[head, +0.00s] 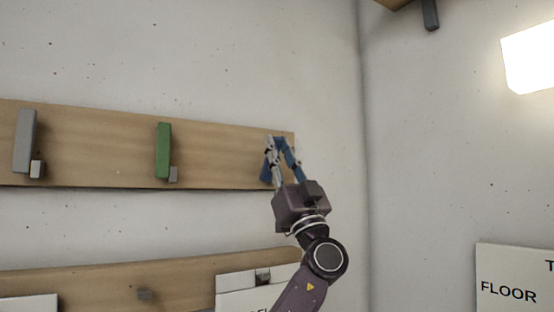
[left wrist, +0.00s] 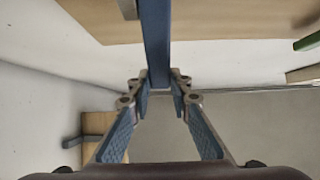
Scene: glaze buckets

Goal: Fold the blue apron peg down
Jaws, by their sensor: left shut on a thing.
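The blue apron peg (head: 265,171) is at the right end of the upper wooden board, mostly hidden behind my left gripper (head: 276,141). In the left wrist view the peg (left wrist: 156,42) is a long blue bar coming down from the top, with its end between the fingertips of my left gripper (left wrist: 160,84). The gripper is shut on that end. The finger pads are blue too. My right gripper is in neither view.
The upper board (head: 95,145) also carries a green peg (head: 163,150) and a grey peg (head: 25,141). A lower board (head: 100,278) holds white cards. A sign reading FLOOR (head: 512,285) is on the right wall. A bright lamp (head: 530,55) is at upper right.

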